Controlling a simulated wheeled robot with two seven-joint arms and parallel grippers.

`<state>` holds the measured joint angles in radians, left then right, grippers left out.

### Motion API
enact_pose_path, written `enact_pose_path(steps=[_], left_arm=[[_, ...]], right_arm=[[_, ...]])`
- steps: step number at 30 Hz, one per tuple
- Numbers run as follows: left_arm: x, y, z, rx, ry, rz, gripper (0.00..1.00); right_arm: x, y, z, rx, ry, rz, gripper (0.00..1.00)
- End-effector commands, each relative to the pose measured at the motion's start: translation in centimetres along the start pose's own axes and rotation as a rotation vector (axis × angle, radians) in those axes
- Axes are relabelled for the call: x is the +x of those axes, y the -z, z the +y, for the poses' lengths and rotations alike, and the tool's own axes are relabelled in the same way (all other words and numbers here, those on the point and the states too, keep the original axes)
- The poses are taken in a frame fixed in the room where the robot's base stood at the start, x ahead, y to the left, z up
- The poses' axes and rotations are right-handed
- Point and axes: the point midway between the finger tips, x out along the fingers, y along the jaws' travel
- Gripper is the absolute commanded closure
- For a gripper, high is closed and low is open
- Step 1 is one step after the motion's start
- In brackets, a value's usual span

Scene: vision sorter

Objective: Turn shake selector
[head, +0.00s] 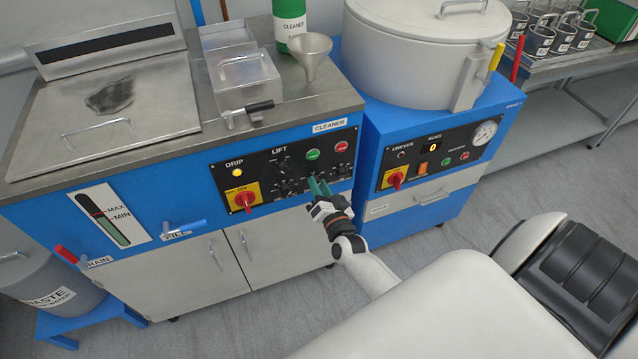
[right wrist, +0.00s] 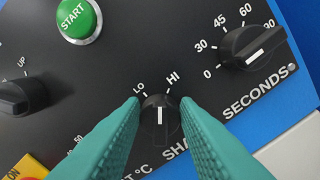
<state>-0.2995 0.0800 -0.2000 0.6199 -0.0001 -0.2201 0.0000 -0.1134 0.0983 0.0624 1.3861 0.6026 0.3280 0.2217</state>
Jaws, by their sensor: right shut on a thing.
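The shake selector (right wrist: 160,118) is a small black knob with a white line, on the black control panel (right wrist: 110,70). In the right wrist view its line is about upright, and the labels LO and HI stand above it to the left and right. My right gripper (head: 319,187) is at the panel, with its teal fingers on either side of the knob. In the right wrist view the fingers (right wrist: 160,122) are shut on it. In the head view the fingers largely hide the knob. My left gripper is not in view.
A SECONDS knob (right wrist: 254,46) sits up and right of the selector, and a green START button (right wrist: 78,18) up and left. A red-and-yellow switch (head: 245,197) is farther left on the panel. A blue machine with a round lidded pot (head: 425,50) stands at right.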

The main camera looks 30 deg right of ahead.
Motion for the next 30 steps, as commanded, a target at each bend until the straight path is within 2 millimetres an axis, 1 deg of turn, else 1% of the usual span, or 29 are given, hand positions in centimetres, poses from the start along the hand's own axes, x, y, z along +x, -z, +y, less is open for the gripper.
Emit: enact_pose_path(steps=[6, 13, 21, 30], left_arm=[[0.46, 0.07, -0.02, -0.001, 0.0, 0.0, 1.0], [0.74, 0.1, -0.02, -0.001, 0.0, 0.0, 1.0], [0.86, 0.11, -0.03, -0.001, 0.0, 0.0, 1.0], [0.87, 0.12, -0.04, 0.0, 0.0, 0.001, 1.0]], right_arm=[[-0.06, 0.15, -0.21, 0.172, 0.001, 0.002, 0.95], [-0.06, 0.16, -0.25, 0.295, 0.001, 0.002, 0.95], [-0.07, 0.16, -0.29, 0.361, 0.002, 0.003, 0.95], [-0.07, 0.15, -0.29, 0.372, 0.002, 0.003, 0.95]])
